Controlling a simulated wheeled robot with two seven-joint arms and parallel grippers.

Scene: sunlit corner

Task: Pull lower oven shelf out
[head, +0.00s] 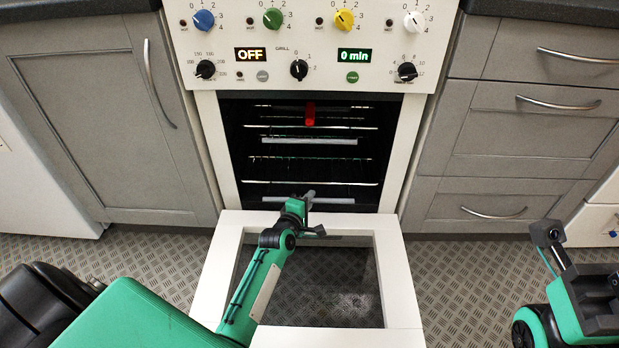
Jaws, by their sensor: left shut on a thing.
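The oven (230,150) stands open ahead of me, with its door folded down flat toward me. Inside, the lower shelf shows a pale front bar (335,200) low in the cavity, just above the door's inner edge. My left gripper (305,200) is at the middle of this bar, shut on it. The gripper and wrist hide part of the bar. The upper shelf has a similar pale bar (310,141) higher up. My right gripper (547,235) is at the lower right, away from the oven; its jaw state is unclear.
The lowered oven door (405,290) lies under my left forearm. A red object (310,114) is near the top of the cavity. Grey cabinets (95,110) and drawers (535,125) flank the oven. Knobs line the panel above. Patterned floor (455,280) is clear right of the door.

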